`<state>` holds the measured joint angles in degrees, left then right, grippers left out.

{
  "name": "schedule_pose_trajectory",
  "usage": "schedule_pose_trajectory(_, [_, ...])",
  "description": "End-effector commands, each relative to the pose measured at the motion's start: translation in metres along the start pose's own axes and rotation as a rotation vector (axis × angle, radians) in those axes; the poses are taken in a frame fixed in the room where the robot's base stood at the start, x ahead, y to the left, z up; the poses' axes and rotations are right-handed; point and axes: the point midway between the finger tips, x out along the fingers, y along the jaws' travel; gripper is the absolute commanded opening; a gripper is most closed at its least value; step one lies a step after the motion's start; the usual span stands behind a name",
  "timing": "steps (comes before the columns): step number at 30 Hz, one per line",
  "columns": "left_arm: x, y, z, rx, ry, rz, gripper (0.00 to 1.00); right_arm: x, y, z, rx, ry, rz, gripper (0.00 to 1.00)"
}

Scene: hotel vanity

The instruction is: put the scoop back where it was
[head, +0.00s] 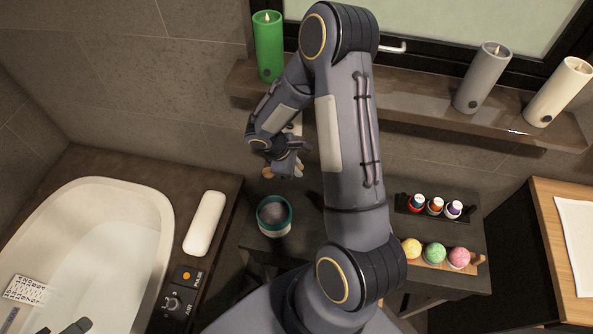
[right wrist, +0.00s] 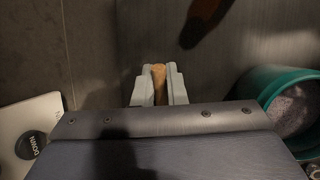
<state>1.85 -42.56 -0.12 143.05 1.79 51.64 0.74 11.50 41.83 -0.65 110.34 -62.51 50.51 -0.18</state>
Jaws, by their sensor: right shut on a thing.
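My right gripper (head: 284,172) is shut on the wooden scoop (right wrist: 158,82), above the back left of the dark stand. In the right wrist view the fingers (right wrist: 159,88) close around a light brown wooden part of it; the rest is hidden. A teal tub (head: 262,228) with grey grains inside stands on the stand, below and in front of the gripper; it also shows at the right of the right wrist view (right wrist: 262,88). Dark tips at the head view's bottom left look like my left gripper (head: 64,329), mostly cut off.
A bathtub (head: 165,225) with a white pillow (head: 205,223) is at left. Small bottles (head: 435,205) and coloured balls (head: 434,253) sit in racks on the stand's right. Candles (head: 269,45) stand on the shelf (head: 420,100) behind. My right arm hides the stand's middle.

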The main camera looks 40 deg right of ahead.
Motion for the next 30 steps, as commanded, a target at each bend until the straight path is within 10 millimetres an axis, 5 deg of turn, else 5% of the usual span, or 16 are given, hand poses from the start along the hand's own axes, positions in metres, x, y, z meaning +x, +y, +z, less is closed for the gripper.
schedule_pose_trajectory(6, [-0.007,0.003,-0.004,0.0,0.0,0.0,0.36,0.021,-0.006,-0.008,-0.003,-0.001,-0.003,0.0])
schedule_pose_trajectory(15, [-0.004,0.002,-0.002,0.0,0.0,0.0,0.36,0.024,-0.006,-0.01,-0.002,0.0,-0.001,0.0])
schedule_pose_trajectory(16, [-0.004,0.002,-0.002,0.0,0.0,0.0,0.36,0.023,-0.006,-0.01,-0.002,0.0,-0.001,0.13])
schedule_pose_trajectory(21, [-0.005,0.002,-0.003,0.0,0.0,0.0,0.36,0.022,-0.006,-0.009,-0.002,0.0,-0.002,0.33])
schedule_pose_trajectory(30, [-0.007,0.003,-0.004,0.0,0.0,0.0,0.36,0.02,-0.006,-0.009,-0.002,0.0,-0.002,0.33])
